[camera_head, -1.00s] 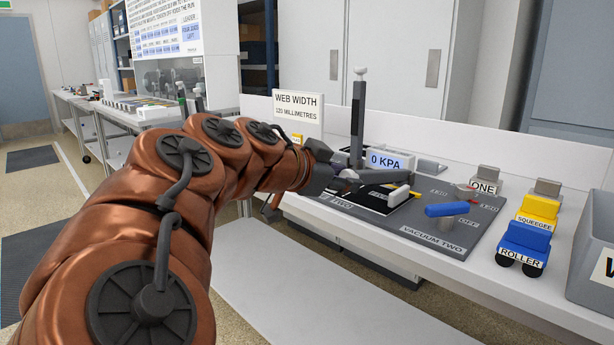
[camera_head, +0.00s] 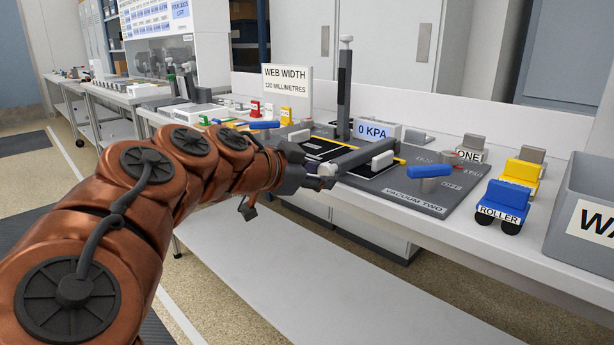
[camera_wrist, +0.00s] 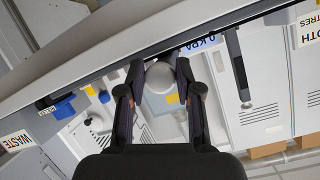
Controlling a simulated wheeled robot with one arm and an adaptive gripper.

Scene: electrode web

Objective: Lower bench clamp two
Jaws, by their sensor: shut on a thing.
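A dark grey clamp bar (camera_head: 358,158) lies low over the bench board (camera_head: 412,198), sloping only slightly. My gripper (camera_head: 325,171) is at its near end, and the wrist view shows its fingers shut on a pale round knob (camera_wrist: 160,76). A second clamp bar (camera_head: 344,92) stands upright behind it, with a white knob on top; its dark shaft shows in the wrist view (camera_wrist: 236,62). I cannot read a number on either bar here. The black sheet (camera_head: 318,148) with a yellow edge lies beside the low bar. My wrist hides part of the board's left side.
A blue lever (camera_head: 429,171) stands by the VACUUM TWO label. The "0 KPA" display (camera_head: 375,131) is behind the bars. The blue roller (camera_head: 502,203), yellow squeegee (camera_head: 522,173) and grey waste bin (camera_head: 582,212) are to the right. The floor in front is clear.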

